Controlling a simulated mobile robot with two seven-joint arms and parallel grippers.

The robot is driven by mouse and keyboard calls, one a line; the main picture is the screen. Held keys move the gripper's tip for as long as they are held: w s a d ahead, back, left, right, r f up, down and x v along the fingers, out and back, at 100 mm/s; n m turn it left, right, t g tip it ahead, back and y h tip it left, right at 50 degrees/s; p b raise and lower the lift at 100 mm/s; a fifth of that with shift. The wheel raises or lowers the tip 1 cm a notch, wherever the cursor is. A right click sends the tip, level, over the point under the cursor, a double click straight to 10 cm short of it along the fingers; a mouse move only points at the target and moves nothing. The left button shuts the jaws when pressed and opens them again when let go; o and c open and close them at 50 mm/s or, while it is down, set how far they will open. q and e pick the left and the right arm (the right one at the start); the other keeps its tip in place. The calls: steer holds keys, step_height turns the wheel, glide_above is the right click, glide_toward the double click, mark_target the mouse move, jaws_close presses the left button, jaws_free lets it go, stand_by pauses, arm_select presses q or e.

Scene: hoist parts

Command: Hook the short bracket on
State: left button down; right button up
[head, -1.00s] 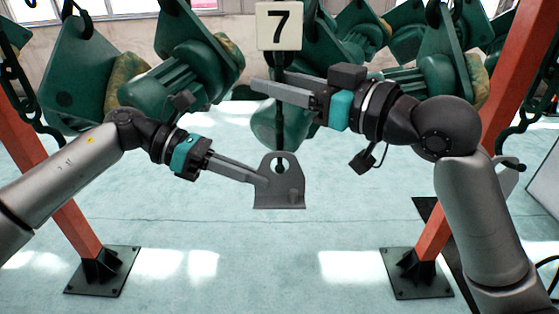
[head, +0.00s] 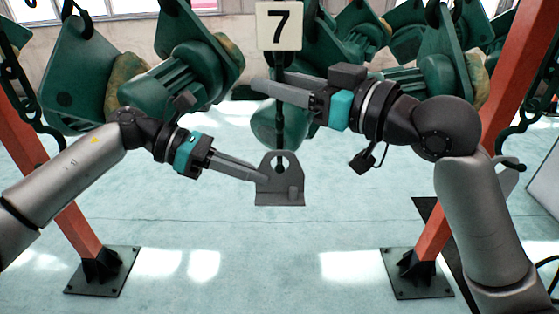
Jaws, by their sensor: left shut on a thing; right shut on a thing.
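The short bracket (head: 268,190) is a grey plate with a rounded top, a hole and a bent lower edge. It is upright in the middle of the head view. My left gripper (head: 260,176) is shut on its left side. My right gripper (head: 268,86), above it, is shut on a dark hanging hook (head: 281,128) below the number 7 sign. The hook's lower end shows at the bracket's hole. I cannot tell whether it passes through the hole or hangs behind it. The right fingers hide the hook's upper part.
The white number 7 sign (head: 279,26) is just above my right gripper. Green motor-like parts (head: 190,75) hang on both sides and behind. Orange posts (head: 432,262) on black foot plates stand left and right. The pale floor (head: 280,265) below the bracket is clear.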

arm_select(q)
steer(key=shift+w, duration=0.2)
steer(key=shift+w+f+m+t, duration=0.15)
steer(key=shift+f+m+t, duration=0.15)
steer(key=shift+f, duration=0.1)
stand_by(0.7)
stand_by(0.6)
steer(key=c, duration=1)
jaws_free()
steer(key=shift+o, duration=0.4)
steer(key=shift+f, duration=0.25)
steer(key=v, duration=0.8)
steer(key=shift+r, duration=0.2)
